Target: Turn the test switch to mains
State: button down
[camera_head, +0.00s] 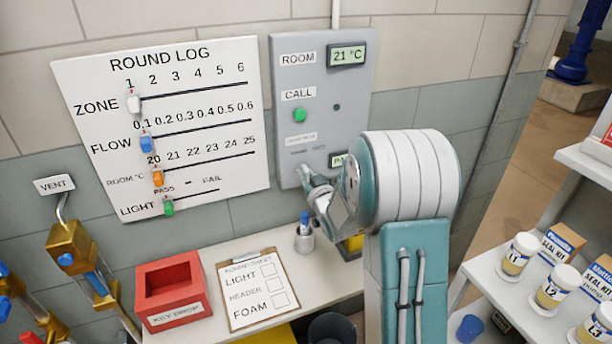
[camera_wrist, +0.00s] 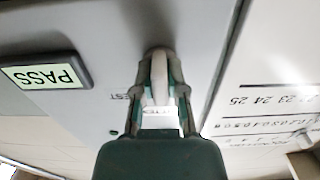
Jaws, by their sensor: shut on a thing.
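The grey control panel (camera_head: 322,75) hangs on the wall with a small label and display at its lower part. My gripper (camera_head: 311,183) is at the panel's lower left corner, and my arm hides part of the panel. In the wrist view, my gripper (camera_wrist: 160,80) is shut on the pale test switch (camera_wrist: 159,84), with a finger on each side. Part of a "TEST" label shows beside the fingers. The switch's exact setting is hard to tell. A lit display (camera_wrist: 44,75) reads PASS, upside down in the wrist view; it is partly hidden in the head view.
The round log board (camera_head: 215,135) with coloured sliders is left of the panel. Below, a shelf holds a red key drop box (camera_head: 172,312), a clipboard (camera_head: 247,268) and a pen cup (camera_head: 304,240). Yellow brass pipework (camera_head: 72,240) is at the left; labelled jars (camera_head: 519,256) are at the right.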

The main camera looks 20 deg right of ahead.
jog(key=shift+w+a+r, duration=0.1)
jog(key=shift+w+r, duration=0.1)
jog(key=shift+r, duration=0.1)
jog(key=c, duration=0.7)
grip_release()
jog(key=shift+w+f, duration=0.1)
jog(key=shift+w, duration=0.15)
jog(key=s, duration=1.2)
jog(key=shift+f, duration=0.15)
